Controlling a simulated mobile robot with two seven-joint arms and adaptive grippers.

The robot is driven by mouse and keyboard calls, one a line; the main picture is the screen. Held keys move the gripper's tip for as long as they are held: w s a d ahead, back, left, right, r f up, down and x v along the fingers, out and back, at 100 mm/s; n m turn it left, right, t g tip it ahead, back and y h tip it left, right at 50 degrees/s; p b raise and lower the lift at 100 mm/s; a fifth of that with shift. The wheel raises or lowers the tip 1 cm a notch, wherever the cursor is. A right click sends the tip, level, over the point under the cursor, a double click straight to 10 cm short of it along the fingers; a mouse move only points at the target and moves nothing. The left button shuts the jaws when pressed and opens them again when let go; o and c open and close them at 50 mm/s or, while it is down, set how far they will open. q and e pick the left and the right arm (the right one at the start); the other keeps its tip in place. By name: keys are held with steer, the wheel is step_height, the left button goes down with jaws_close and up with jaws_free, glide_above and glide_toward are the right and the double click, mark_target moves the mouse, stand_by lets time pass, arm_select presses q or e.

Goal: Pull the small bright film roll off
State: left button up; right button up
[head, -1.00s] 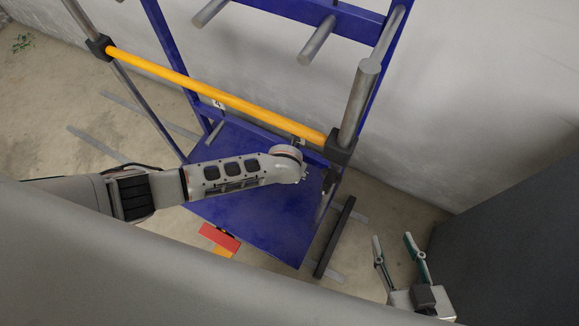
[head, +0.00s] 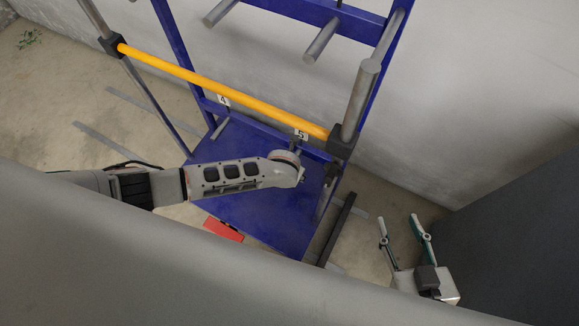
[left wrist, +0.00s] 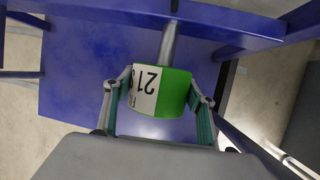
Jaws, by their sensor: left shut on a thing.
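The small bright film roll (left wrist: 163,91) is green with a white label reading 21, upside down in the left wrist view. It sits at the near end of a grey metal peg (left wrist: 168,42); I cannot tell how much of the peg is inside it. My left gripper (left wrist: 160,95) is shut on the roll, one finger on each side. In the head view my left arm reaches down over the blue rack, and its gripper and the roll are hidden there. My right gripper (head: 402,226) is open and empty at the lower right, its fingers apart.
The blue rack (head: 245,222) has several grey pegs (head: 320,40) and an orange bar (head: 220,90) across its front. A red object (head: 223,230) lies near the rack's lower edge. A dark grey block (head: 525,230) stands at the right.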

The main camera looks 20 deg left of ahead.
arm_select(q)
steer(key=s+a+p, duration=0.1)
steer(key=s+p, duration=0.2)
steer(key=s, duration=0.3)
steer(key=shift+s+a, duration=0.2)
steer(key=shift+s, duration=0.15)
arm_select(e)
step_height(320, 180, up, 7)
steer(key=w+t, duration=0.1)
steer(key=w, duration=0.1)
steer(key=shift+w, duration=0.25)
steer(key=shift+r, duration=0.1)
arm_select(q)
steer(key=s+p, duration=0.1)
steer(key=s+r+p, duration=0.2)
steer(key=shift+a, duration=0.25)
arm_select(e)
step_height(320, 180, up, 6)
steer(key=w+t, duration=0.1)
steer(key=shift+w, duration=0.25)
arm_select(q)
steer(key=shift+s, duration=0.1)
